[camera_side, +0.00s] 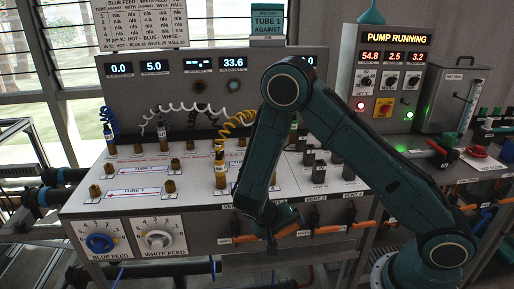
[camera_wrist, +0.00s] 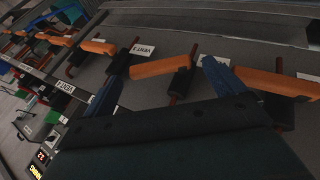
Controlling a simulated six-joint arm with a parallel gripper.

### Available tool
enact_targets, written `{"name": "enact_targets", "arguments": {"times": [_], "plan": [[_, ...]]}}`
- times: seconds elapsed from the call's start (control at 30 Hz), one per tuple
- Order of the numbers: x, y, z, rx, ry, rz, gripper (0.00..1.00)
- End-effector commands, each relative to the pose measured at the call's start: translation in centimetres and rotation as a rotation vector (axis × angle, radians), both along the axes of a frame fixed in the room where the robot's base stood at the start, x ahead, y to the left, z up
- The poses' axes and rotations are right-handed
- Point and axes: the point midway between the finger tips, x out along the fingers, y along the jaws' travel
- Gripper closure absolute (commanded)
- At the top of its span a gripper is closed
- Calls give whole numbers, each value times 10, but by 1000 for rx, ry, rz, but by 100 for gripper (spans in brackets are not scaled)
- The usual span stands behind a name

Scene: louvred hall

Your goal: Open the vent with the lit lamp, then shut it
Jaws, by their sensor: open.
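The vents run along the front face of the bench, each with an orange handle: vent 1 (camera_side: 243,238), vent 3 (camera_side: 327,229) and vent 4 (camera_side: 362,223). Vent 2 is mostly hidden behind my gripper (camera_side: 272,242), which hangs low at the front face. In the wrist view my gripper (camera_wrist: 163,86) is open, with its blue fingers apart. An orange handle (camera_wrist: 160,66) shows beyond the gap between them, and another orange handle (camera_wrist: 275,80) lies to the right. Nothing is seen held. I cannot make out a lit lamp at any vent.
The blue feed dial (camera_side: 99,243) and white feed dial (camera_side: 158,241) sit left of the vents. Brass fittings and coiled hoses (camera_side: 237,118) stand on the bench top. The pump panel (camera_side: 388,80) at the right shows red and green lights.

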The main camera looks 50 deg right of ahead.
Motion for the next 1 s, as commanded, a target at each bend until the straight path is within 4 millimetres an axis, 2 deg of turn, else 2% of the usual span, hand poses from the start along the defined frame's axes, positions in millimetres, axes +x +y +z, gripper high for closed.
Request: {"name": "enact_targets", "arguments": {"times": [0.23, 0.63, 0.67, 0.87, 1.0], "plan": [[-1, -14, -18, 0, 1, -2, 5], [-1, -16, -22, 0, -1, -1, 5], [-1, -16, -22, 0, -1, -1, 9], [-1, -16, -22, 0, -1, -1, 49], [-1, -16, -22, 1, -1, 0, 50]]}}
